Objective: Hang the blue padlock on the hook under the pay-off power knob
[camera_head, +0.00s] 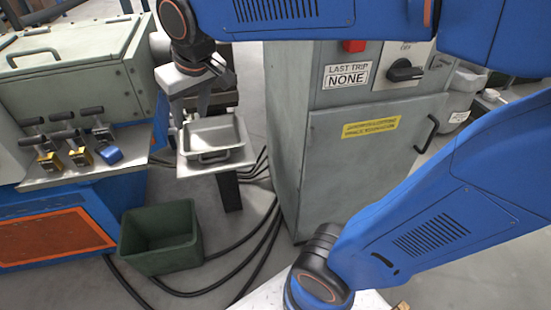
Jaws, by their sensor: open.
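The blue padlock (110,154) lies on the grey ledge (125,165) at the left, beside yellow-bodied padlocks (50,163). A black rotary knob (403,70) is on the grey cabinet's upper front at the right, with a partly readable label above it. I cannot make out a hook under this knob. My gripper (190,112) is open and points down, above the metal tray on the small stand. It is to the right of the blue padlock and apart from it, and nothing shows between its fingers.
The metal tray (236,153) is on a dark-legged stand. A green bin (160,262) and black cables lie on the floor. Several black-handled levers (92,112) rise around the padlocks. The grey cabinet (350,180) stands behind my arm, which covers part of the right side.

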